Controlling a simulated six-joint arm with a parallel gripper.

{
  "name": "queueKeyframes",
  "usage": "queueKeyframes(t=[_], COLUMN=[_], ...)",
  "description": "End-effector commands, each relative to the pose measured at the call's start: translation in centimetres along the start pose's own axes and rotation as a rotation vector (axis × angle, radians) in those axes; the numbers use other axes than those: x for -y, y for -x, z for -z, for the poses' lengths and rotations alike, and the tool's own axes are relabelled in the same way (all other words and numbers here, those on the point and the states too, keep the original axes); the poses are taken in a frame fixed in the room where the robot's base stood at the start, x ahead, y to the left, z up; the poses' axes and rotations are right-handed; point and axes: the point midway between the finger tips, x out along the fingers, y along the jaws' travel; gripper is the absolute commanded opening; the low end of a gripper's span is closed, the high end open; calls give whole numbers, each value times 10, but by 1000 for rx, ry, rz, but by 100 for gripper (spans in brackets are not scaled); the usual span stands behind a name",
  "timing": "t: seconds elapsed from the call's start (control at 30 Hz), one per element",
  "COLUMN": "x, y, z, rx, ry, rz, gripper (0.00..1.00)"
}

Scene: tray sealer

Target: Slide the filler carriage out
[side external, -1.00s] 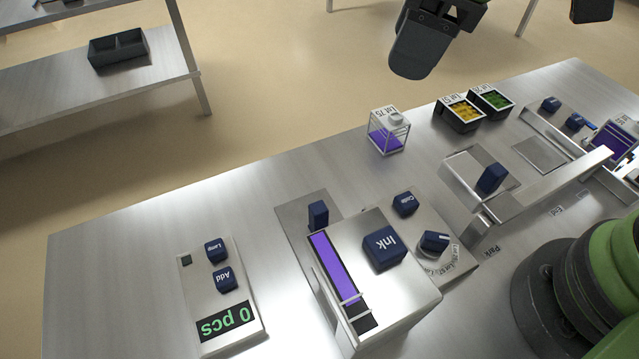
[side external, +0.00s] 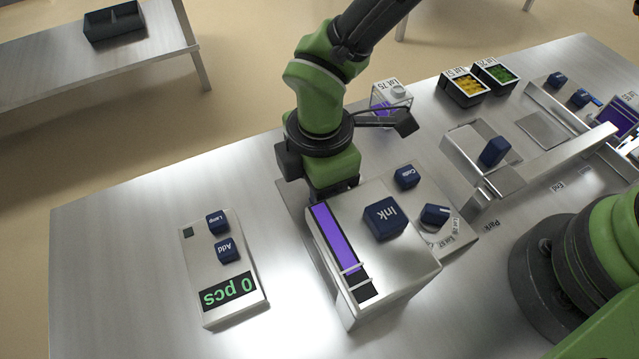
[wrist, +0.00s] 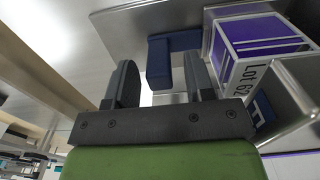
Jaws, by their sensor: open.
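My gripper (wrist: 160,76) is open, with its two dark fingers on either side of a blue T-shaped handle (wrist: 163,62) in the wrist view. I cannot tell whether they touch it. In the side view my gripper (side external: 333,187) is low behind the metal box marked Ink (side external: 400,258), and hides the blue handle there. The box has a purple level window (side external: 338,240). A purple-filled clear container marked Lot 62 (wrist: 258,42) shows right of the handle in the wrist view. No label names the filler carriage, so I cannot tell which part it is.
A button panel reading 0 pcs (side external: 222,268) lies left. A Code and dial panel (side external: 435,205) is beside the Ink box. The Lot 75 jar (side external: 396,92) stands behind my arm. A railed unit with a blue handle (side external: 494,151) is right. The table's left end is clear.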

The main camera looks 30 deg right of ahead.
Motion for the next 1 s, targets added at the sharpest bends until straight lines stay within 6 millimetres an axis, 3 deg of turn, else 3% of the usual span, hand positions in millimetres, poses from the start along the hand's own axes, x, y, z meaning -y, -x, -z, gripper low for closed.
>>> queueKeyframes(t=[0.2, 0.47, 0.5, 0.7, 0.87, 1.0], x=[0, 0, 0, 0, -1, -13], y=[-20, -21, -21, -21, -21, -22], z=[0, 0, 0, 0, 0, 1], rx=[0, -1, -1, -1, -1, -2], ry=[-1, -1, -1, -2, -2, -5], rz=[-1, -2, -1, -1, -2, -3], gripper=[49, 49, 47, 1, 0, 0])
